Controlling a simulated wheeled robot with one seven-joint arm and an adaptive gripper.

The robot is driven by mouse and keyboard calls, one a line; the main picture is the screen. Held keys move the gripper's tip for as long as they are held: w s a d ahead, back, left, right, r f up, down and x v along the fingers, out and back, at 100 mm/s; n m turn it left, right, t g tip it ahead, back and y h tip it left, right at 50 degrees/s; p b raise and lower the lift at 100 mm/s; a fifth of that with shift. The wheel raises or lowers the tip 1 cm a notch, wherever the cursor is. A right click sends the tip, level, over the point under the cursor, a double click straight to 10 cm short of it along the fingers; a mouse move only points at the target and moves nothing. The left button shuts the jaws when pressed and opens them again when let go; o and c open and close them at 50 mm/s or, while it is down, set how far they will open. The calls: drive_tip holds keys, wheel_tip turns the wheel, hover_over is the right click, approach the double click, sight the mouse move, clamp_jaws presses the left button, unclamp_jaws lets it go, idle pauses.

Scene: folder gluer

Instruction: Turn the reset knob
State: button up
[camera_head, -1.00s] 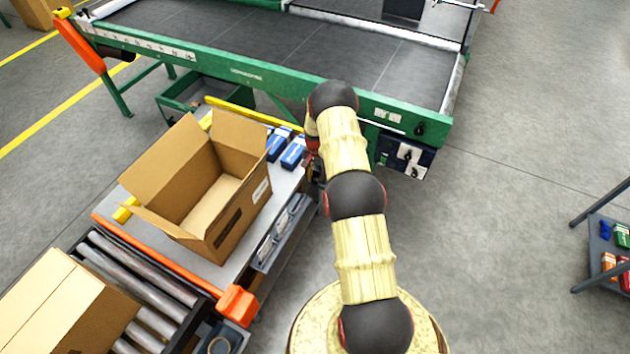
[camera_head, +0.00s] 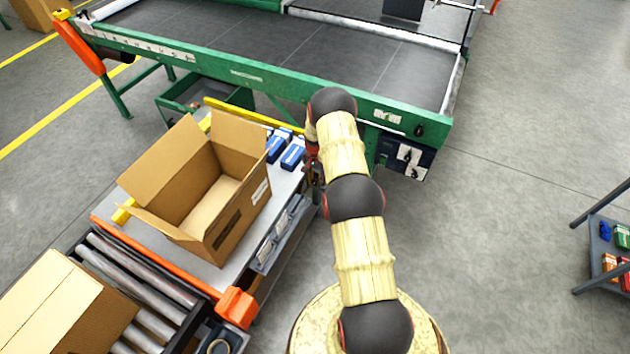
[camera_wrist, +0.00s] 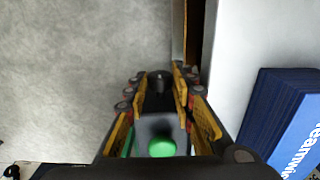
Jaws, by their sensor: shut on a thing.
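In the wrist view a small dark control box (camera_wrist: 158,125) stands beside the table edge, with a green button (camera_wrist: 162,148) on it. A black knob (camera_wrist: 160,82) sits at the box's far end, between the yellow finger pads of my gripper (camera_wrist: 160,78). My gripper is shut on the knob. The knob's pointer or marking is too small to read. In the head view my arm hides the knob and most of my gripper beside the table's right edge.
An open cardboard box (camera_head: 222,195) and blue cartons (camera_head: 292,157) are on the grey table left of my arm. A green-framed conveyor (camera_head: 240,72) runs behind, with a switch panel (camera_head: 408,153) at its right end. The floor to the right is clear up to a shelf (camera_head: 606,262).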

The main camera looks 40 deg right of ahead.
drive_tip(key=shift+s+f+t+b, duration=0.1)
drive_tip(key=shift+s+t+b, duration=0.05)
drive_tip(key=shift+t+b, duration=0.3)
clamp_jaws()
drive_tip(key=shift+s+d+f+t+y+b, duration=0.15)
drive_tip(key=shift+t+y+b, duration=0.35)
drive_tip(key=shift+b, duration=0.65)
drive_tip(key=t+b, duration=0.1)
drive_tip(key=b, duration=0.2)
drive_tip(key=t+b, duration=0.1)
drive_tip(key=b, duration=0.2)
drive_tip(key=shift+s+d+f+t+y, duration=0.1)
drive_tip(key=shift+s+f+t+y, duration=0.1)
drive_tip(key=shift+t+y, duration=0.2)
drive_tip(key=t+b, duration=0.1)
drive_tip(key=b, duration=0.1)
drive_tip(key=t+y+b, duration=0.1)
drive_tip(key=b, duration=0.1)
drive_tip(key=shift+s+d+t, duration=0.1)
drive_tip(key=shift+s+t, duration=0.15)
drive_tip(key=shift+t, duration=0.1)
drive_tip(key=t+y, duration=0.1)
drive_tip(key=t, duration=0.2)
drive_tip(key=t+y, duration=0.1)
drive_tip(key=t, duration=0.2)
drive_tip(key=f+t+y, duration=0.1)
drive_tip(key=t, duration=0.2)
drive_tip(key=shift+s+f+y, duration=0.1)
drive_tip(key=shift+s+y, duration=0.1)
drive_tip(key=shift+y, duration=0.5)
